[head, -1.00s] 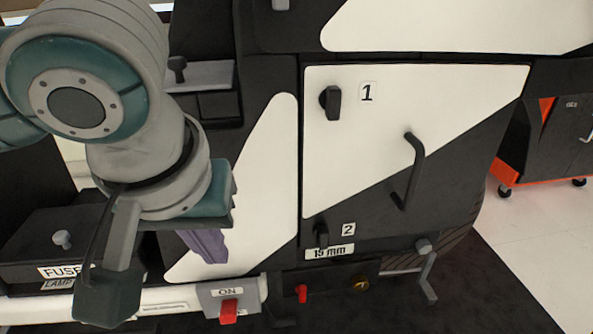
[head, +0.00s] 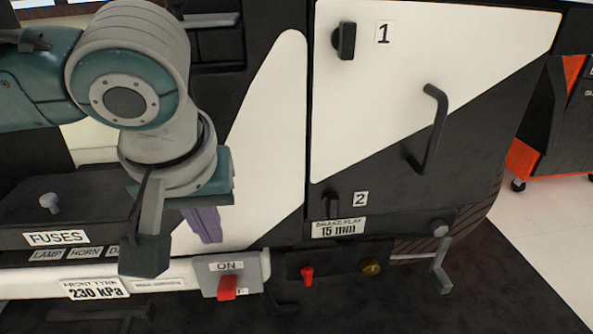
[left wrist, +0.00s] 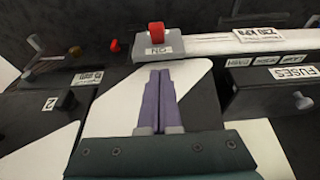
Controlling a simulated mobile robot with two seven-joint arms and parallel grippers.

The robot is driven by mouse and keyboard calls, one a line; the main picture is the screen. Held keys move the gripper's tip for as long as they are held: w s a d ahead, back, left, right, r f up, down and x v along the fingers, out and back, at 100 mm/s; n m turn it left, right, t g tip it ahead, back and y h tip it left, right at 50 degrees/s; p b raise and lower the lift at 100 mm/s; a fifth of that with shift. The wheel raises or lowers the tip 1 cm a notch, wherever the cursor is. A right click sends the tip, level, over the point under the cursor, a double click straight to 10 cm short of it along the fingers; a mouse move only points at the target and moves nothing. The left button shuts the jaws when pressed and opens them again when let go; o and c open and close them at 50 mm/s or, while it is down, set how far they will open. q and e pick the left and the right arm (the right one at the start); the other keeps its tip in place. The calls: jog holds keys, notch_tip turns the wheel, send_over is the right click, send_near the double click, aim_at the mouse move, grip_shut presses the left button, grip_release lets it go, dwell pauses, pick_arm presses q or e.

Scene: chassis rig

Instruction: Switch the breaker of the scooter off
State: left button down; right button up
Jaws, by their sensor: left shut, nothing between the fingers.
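The breaker (head: 253,270) is a grey box low on the scooter's side, with an ON label on top. Its red lever (head: 228,287) sticks out below that label and partly covers a second label of which only an F shows. I cannot tell which way the lever is set. My left gripper (head: 210,240) has purple fingers, shut and empty, pointing down just above the breaker, apart from it. In the left wrist view the closed fingers (left wrist: 160,72) point at the breaker's plate (left wrist: 172,48), with the red lever (left wrist: 157,32) beyond their tips.
A small red knob (head: 307,275) and a brass knob (head: 371,266) sit right of the breaker. A black fuse box (head: 85,205) is at left. The panel with a black handle (head: 432,130) and two numbered knobs stands at right. An orange cart (head: 525,162) is farther off.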

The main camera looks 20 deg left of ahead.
pick_arm(q)
jog(key=b, duration=0.4)
send_over(226, 282)
notch_tip(226, 282, down, 6)
jog(key=shift+w+a, duration=0.1)
jog(key=shift+w, duration=0.05)
jog(key=shift+s+d+f+b, duration=0.15)
jog(key=shift+s+f+b, duration=0.1)
jog(key=shift+f, duration=0.2)
jog(key=shift+s+d+f+b, duration=0.15)
jog(key=shift+s+f+b, duration=0.05)
jog(key=shift+f, duration=0.25)
jog(key=shift+s+d+f, duration=0.15)
jog(key=shift+s+f, duration=0.15)
jog(key=shift+f, duration=0.05)
